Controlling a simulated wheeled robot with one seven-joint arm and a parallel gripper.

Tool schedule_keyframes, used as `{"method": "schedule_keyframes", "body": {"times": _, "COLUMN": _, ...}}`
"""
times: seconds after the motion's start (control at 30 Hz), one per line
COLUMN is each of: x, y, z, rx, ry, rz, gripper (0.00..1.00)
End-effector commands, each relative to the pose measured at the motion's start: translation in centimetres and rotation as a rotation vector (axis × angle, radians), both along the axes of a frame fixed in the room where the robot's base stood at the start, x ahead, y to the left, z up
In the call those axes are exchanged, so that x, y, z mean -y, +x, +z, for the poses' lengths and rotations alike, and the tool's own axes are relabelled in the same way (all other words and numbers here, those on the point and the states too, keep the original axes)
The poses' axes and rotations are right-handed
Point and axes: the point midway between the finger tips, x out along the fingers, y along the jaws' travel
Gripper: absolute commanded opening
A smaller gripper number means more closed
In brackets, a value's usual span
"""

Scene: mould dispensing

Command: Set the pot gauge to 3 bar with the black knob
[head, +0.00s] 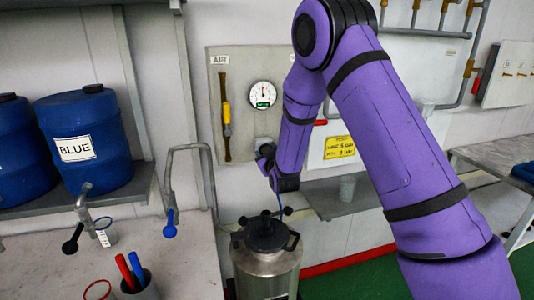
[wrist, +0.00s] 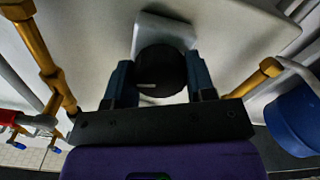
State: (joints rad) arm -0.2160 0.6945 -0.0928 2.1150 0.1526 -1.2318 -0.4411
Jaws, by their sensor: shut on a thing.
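The round white gauge (head: 262,95) is on the grey wall panel (head: 218,110), with a small green patch low on its face. Its needle points roughly upward; the scale is too small to read. The black knob (wrist: 160,72) sits on a pale square plate in the wrist view, with a light mark pointing left. My gripper (wrist: 161,85) has one finger on each side of the knob and is shut on it. In the head view my gripper (head: 265,158) is at the panel below the gauge, and my wrist mostly hides the knob.
The steel pot (head: 266,272) with a black lid stands below my gripper. A brass pipe with a yellow part (head: 227,115) runs left of the gauge. Blue drums (head: 85,125) stand on a left shelf. Taps and a pen cup (head: 140,287) are on the left bench.

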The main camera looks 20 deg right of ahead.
Motion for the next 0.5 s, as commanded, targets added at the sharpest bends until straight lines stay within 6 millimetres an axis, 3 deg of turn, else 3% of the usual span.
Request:
{"method": "schedule_keyframes", "body": {"times": 0.3, "x": -0.02, "y": 0.02, "z": 0.01, "rx": 0.000, "ry": -0.010, "rz": 0.000, "gripper": 0.26}}
{"method": "schedule_keyframes", "body": {"times": 0.33, "x": -0.02, "y": 0.02, "z": 0.01, "rx": 0.000, "ry": -0.010, "rz": 0.000, "gripper": 0.57}}
{"method": "schedule_keyframes", "body": {"times": 0.4, "x": -0.01, "y": 0.02, "z": 0.02, "rx": 0.000, "ry": -0.010, "rz": 0.000, "gripper": 0.73}}
{"method": "schedule_keyframes", "body": {"times": 0.5, "x": 0.00, "y": 0.01, "z": 0.01, "rx": 0.000, "ry": -0.009, "rz": 0.000, "gripper": 0.76}}
